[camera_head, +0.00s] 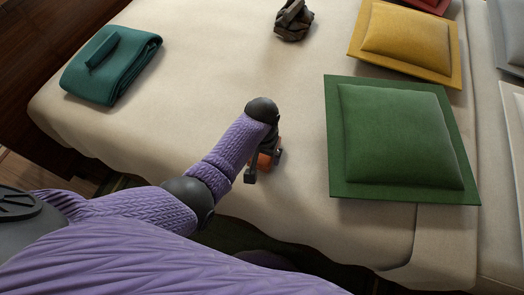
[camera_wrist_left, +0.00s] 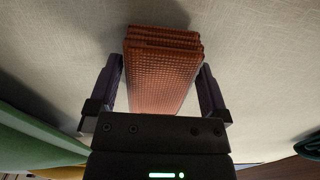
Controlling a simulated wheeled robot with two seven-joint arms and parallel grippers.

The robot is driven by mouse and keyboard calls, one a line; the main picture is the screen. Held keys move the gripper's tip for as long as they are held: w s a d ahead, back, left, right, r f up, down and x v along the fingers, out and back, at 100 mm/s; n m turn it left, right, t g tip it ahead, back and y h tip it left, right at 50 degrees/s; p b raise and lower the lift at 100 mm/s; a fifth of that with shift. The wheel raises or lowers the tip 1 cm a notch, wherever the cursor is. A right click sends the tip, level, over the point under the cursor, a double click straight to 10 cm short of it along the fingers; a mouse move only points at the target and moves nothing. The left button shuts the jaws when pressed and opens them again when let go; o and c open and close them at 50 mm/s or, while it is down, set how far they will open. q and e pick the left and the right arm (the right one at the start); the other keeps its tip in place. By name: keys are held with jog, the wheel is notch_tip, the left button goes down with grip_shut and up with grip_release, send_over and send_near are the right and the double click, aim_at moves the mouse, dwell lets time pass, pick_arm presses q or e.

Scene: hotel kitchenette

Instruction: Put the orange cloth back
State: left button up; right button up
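The orange cloth (camera_wrist_left: 163,75) is a folded, coarse-woven bundle. In the left wrist view it lies between the two fingers of my left gripper (camera_wrist_left: 162,78), with layered folds at its upper end. The fingers are wide apart, their tips close beside the cloth's two sides. I cannot tell whether they press on it. In the head view only a small part of the cloth (camera_head: 265,161) shows under my left gripper (camera_head: 264,165), near the bed's front edge. The wrist hides the rest. My right gripper is not in view.
The cream bed (camera_head: 215,60) carries a folded teal cloth (camera_head: 112,65) at the left and a dark lumpy object (camera_head: 293,20) at the back. A green cushion (camera_head: 400,137) is right of my left gripper, with a yellow cushion (camera_head: 406,40) behind. Bare bedding lies between.

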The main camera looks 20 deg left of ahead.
pick_arm(q)
notch_tip(320, 180, up, 12)
jog(key=p, duration=0.7)
jog(key=shift+p, duration=0.4)
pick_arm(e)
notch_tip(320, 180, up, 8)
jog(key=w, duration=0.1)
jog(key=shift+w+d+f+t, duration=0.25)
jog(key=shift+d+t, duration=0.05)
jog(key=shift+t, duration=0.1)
pick_arm(q)
jog(key=shift+r, duration=0.1)
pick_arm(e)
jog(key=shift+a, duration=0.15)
